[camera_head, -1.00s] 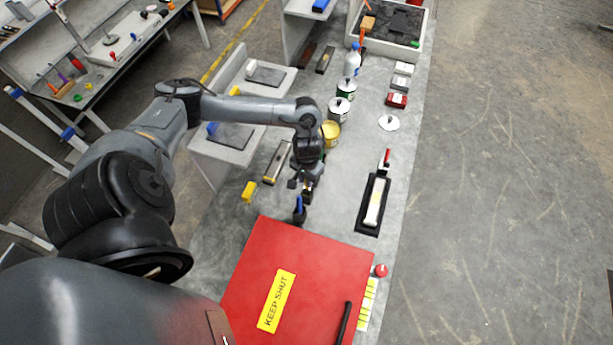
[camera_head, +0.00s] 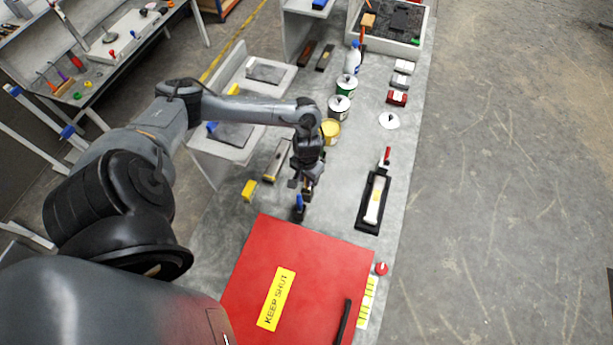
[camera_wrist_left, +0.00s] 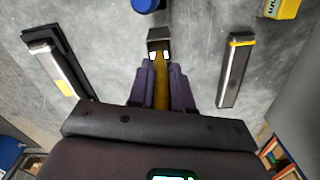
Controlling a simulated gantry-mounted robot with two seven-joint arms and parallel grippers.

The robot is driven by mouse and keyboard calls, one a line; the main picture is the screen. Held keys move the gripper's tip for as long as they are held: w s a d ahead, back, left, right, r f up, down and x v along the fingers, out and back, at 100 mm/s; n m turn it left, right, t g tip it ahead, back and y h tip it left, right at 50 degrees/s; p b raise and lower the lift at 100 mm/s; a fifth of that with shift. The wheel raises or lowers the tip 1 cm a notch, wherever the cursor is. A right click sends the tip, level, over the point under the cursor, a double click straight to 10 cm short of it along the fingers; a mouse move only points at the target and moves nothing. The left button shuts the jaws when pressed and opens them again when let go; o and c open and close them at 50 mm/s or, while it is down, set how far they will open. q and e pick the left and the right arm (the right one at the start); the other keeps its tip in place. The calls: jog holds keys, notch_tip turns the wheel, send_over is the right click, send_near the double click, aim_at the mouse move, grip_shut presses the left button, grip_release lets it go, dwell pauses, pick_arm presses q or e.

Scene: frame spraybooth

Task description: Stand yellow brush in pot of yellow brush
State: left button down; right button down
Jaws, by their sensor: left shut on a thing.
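My left gripper (camera_head: 308,183) points down over the grey bench. In the left wrist view its fingers (camera_wrist_left: 161,78) are shut on the yellow brush (camera_wrist_left: 161,82). The brush's yellow handle lies between the fingers and its dark head (camera_wrist_left: 159,42) sticks out past the tips. In the head view the brush is mostly hidden by the gripper. A yellow pot (camera_head: 330,132), likely the pot for this brush, stands on the bench behind the gripper, apart from it. My right gripper is not in view.
A blue-handled item (camera_head: 299,207) is close to the gripper's front. A red panel (camera_head: 300,265) lies nearer. A yellow block (camera_head: 249,190) and a long-handled tool (camera_head: 277,162) lie left; a black tray (camera_head: 373,205) lies right. Green-banded tins (camera_head: 338,108) stand behind the pot.

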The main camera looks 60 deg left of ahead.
pick_arm(q)
jog(key=shift+f, duration=0.55)
jog(key=c, duration=1)
grip_release()
jog(key=shift+o, duration=0.2)
jog(key=shift+r, duration=0.1)
notch_tip(320, 180, up, 10)
jog(key=shift+w+a+f+p, duration=0.1)
jog(key=shift+f+p, duration=0.05)
jog(key=shift+p, duration=0.55)
jog(key=shift+r, duration=0.5)
